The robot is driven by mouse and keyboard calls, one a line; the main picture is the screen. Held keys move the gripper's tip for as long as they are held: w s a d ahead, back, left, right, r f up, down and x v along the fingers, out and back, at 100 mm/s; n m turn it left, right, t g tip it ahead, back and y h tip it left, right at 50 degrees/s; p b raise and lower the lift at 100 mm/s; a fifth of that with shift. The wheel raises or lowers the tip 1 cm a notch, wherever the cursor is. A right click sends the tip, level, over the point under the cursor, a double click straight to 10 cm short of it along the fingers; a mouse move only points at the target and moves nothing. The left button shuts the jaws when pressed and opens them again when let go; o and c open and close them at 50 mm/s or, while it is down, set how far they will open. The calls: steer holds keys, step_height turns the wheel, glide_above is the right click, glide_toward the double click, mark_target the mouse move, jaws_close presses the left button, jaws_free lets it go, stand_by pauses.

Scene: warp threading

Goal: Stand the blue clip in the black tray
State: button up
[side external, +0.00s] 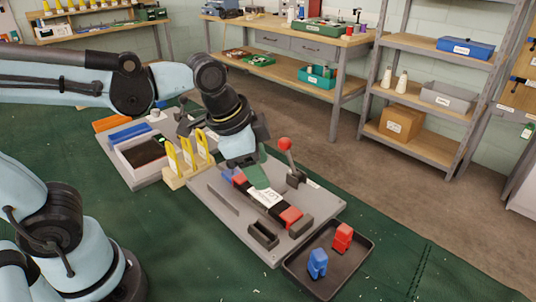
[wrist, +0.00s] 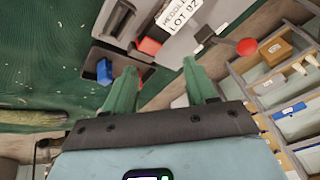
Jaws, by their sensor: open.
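The blue clip (side external: 318,263) appears to stand upright in the near left part of the black tray (side external: 347,268). It also shows in the wrist view (wrist: 104,70), left of my fingers and apart from them. A red clip (side external: 343,238) stands behind it in the same tray. My gripper (side external: 261,182) is over the grey board, behind and left of the tray. Its two green fingers (wrist: 160,68) are spread apart in the wrist view, with nothing seen between them. The left finger partly covers the tray in that view.
The grey board (side external: 215,206) carries a dark strip with a white label (side external: 268,196), red blocks (side external: 290,217), a black slotted block (side external: 262,236) and a red-knobbed lever (side external: 285,145). Yellow uprights (side external: 187,153) stand left of my gripper. Green mat right of the tray is clear.

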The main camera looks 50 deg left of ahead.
steer(key=s+a+f+n+t+y, duration=0.1)
steer(key=s+a+n+t, duration=0.1)
steer(key=a+n, duration=0.5)
steer(key=shift+s+a+f+n+t, duration=0.2)
steer(key=shift+s+f+n+t, duration=0.1)
steer(key=shift+n+t, duration=0.25)
steer(key=shift+o, duration=0.5)
steer(key=shift+r, duration=0.1)
